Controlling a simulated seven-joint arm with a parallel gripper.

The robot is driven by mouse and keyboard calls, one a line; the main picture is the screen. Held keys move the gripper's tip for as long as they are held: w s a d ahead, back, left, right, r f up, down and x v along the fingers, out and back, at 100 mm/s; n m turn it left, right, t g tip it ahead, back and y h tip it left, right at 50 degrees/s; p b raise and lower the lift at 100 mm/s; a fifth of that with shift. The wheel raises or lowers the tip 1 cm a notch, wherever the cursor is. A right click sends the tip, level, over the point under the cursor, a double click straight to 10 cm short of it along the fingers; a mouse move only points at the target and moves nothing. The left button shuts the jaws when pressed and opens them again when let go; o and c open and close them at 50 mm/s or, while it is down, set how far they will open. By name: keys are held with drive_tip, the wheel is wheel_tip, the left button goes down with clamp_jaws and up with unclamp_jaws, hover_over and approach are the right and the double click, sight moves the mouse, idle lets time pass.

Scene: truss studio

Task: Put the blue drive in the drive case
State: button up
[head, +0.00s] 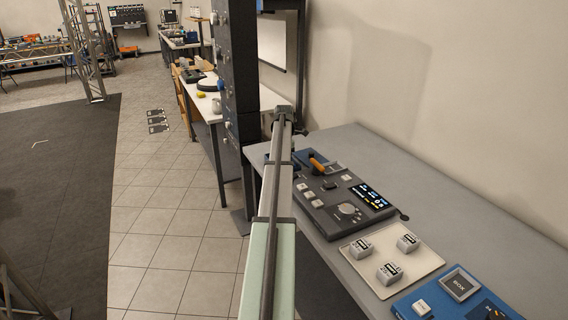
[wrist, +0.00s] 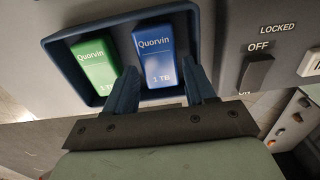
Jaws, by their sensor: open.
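The blue drive (wrist: 153,50), marked Quorvin 1 TB, sits in a dark blue tray (wrist: 58,72) in the wrist view. A green drive (wrist: 93,62) sits to its left in the same tray. My gripper (wrist: 162,78) is open. Its two blue fingers show on either side of the blue drive's lower end; whether they touch it I cannot tell. In the head view my arm reaches toward the far end of the bench, and the drives cannot be made out there. I cannot tell for certain which thing is the drive case.
A dark control panel (head: 345,207) with an orange handle lies on the grey bench (head: 375,150). Nearer are a pale tray (head: 425,262) with several small boxes and a blue unit (head: 483,303). An OFF/ON switch (wrist: 256,72) is right of the blue drive. A dark column stands beyond my arm.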

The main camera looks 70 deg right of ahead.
wheel_tip(320, 180, up, 11)
drive_tip(key=shift+r, duration=0.2)
idle(0.3)
